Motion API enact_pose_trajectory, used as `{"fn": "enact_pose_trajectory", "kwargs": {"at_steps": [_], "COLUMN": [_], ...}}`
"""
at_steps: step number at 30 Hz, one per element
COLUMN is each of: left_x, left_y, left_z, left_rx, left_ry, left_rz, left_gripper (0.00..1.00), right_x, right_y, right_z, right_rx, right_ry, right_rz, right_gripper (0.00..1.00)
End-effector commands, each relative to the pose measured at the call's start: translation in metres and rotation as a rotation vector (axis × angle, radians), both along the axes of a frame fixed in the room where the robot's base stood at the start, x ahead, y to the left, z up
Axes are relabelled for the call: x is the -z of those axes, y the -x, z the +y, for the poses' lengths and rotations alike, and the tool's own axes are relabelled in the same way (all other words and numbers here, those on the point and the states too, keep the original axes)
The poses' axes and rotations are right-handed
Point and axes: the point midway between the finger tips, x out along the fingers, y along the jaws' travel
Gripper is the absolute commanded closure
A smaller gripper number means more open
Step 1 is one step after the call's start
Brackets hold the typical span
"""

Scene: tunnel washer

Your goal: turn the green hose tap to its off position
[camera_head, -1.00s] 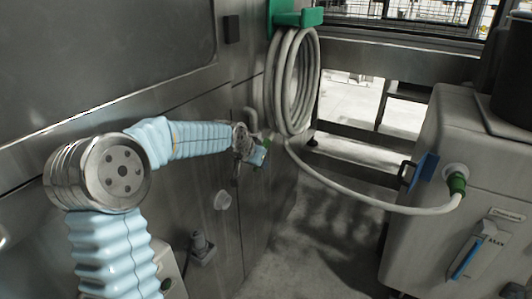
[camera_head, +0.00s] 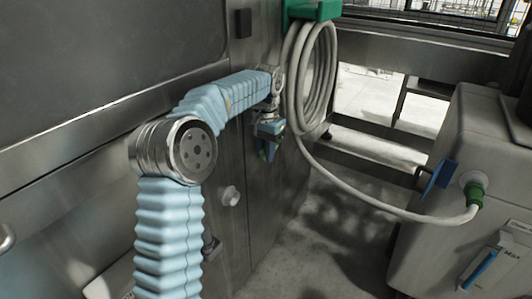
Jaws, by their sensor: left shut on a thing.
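The left arm, in a light blue sleeve, reaches across to the steel wall panel beside the hose coil. My left gripper (camera_head: 268,148) is there, with blue fingers pointing down, shut on what seems to be the green hose tap (camera_head: 280,127). Only a small bit of green shows at the gripper, so the tap's handle angle cannot be told. The pale hose (camera_head: 311,75) hangs in a coil just right of the gripper. My right gripper is not in view.
The coil hangs on a green holder (camera_head: 314,10). The hose sags to a green connector (camera_head: 475,192) on a grey machine (camera_head: 440,250) at right. A round knob (camera_head: 230,195) sticks out of the wall below the arm. The floor between is clear.

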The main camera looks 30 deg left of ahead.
Motion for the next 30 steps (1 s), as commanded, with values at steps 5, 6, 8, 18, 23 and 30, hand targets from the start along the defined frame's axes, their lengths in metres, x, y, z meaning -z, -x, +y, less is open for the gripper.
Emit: {"fn": "enact_pose_trajectory", "kwargs": {"at_steps": [5, 6, 8, 18, 23, 30], "left_x": [-0.001, -0.001, -0.001, -0.002, -0.002, -0.014], "left_y": [-0.001, -0.001, -0.001, -0.001, 0.0, 0.006], "left_z": [0.0, 0.0, 0.0, 0.0, 0.0, -0.001], "left_rx": [0.001, 0.001, 0.001, 0.001, 0.001, 0.0], "left_ry": [-0.003, -0.003, -0.003, -0.003, -0.002, -0.002], "left_rz": [0.02, 0.021, 0.022, 0.021, 0.022, 0.019], "left_gripper": [1.0, 1.0, 1.0, 0.77, 0.77, 0.77], "right_x": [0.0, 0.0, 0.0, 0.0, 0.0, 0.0], "right_y": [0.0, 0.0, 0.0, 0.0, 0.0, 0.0], "right_z": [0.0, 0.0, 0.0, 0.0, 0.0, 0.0], "right_rx": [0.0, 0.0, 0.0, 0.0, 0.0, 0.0], "right_ry": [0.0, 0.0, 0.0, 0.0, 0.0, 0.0], "right_rz": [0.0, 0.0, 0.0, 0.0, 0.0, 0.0], "right_gripper": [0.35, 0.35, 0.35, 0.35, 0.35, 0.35]}}
